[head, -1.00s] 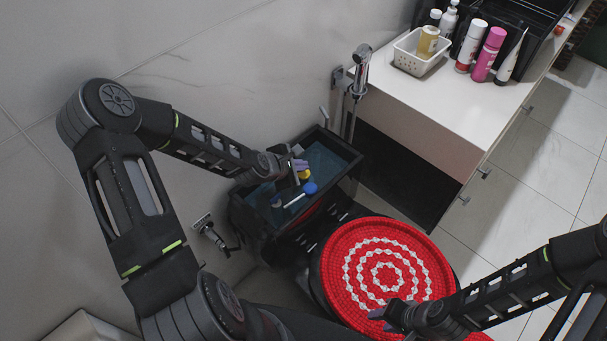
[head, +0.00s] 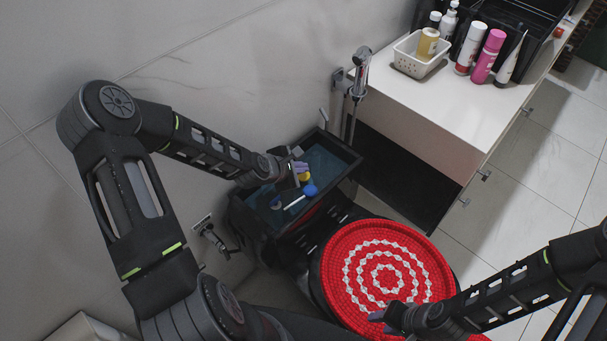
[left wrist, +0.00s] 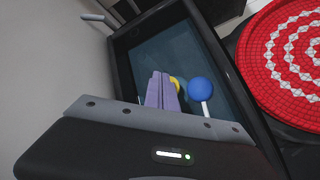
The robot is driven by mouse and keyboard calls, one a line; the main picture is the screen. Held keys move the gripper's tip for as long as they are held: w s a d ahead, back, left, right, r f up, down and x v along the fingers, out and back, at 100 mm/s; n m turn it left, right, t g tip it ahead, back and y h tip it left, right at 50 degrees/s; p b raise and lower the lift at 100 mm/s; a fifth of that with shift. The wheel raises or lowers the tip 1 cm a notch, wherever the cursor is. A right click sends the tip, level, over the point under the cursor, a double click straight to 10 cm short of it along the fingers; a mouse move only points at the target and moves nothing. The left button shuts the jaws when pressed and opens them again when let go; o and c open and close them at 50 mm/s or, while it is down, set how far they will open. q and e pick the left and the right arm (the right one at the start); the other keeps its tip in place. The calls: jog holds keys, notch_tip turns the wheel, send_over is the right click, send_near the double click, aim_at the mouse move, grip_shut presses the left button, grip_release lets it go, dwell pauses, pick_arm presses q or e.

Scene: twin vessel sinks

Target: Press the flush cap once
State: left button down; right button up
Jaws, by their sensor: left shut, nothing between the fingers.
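A yellow cap (head: 305,177) stands inside the open black tank (head: 345,150) in the head view. It shows partly in the left wrist view (left wrist: 176,83), behind my fingers. A blue ball (head: 310,189) on a white rod is just beside it, also in the left wrist view (left wrist: 201,89). My left gripper (head: 300,167) is shut and empty, with its lavender fingers reaching into the tank right by the yellow cap. I cannot tell whether they touch it. My right gripper (head: 376,316) is over the front of the red seat cover; its fingers are too small to read.
The red and white round cover (head: 345,245) lies in front of the tank. A white counter (head: 440,110) with bottles and a white basket (head: 418,55) stands to the right. A hand sprayer (head: 361,70) hangs on the wall behind the tank. The tiled floor at right is clear.

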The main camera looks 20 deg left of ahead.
aim_at(301, 177)
pick_arm(q)
jog(key=shift+f, duration=0.15)
pick_arm(e)
jog(key=shift+f, duration=0.15)
dwell(0.6)
pick_arm(q)
jog(key=shift+f+b, duration=0.3)
jog(key=shift+b, duration=0.1)
pick_arm(e)
jog(key=shift+f, duration=0.3)
pick_arm(q)
jog(key=shift+f+b, duration=0.6)
jog(key=shift+f, duration=0.05)
pick_arm(e)
jog(key=shift+f, duration=0.55)
pick_arm(q)
jog(key=shift+r, duration=0.15)
pick_arm(e)
jog(key=shift+r, duration=0.15)
pick_arm(q)
jog(key=shift+r+p, duration=0.85)
jog(key=shift+r, duration=0.1)
pick_arm(e)
jog(key=shift+r, duration=0.7)
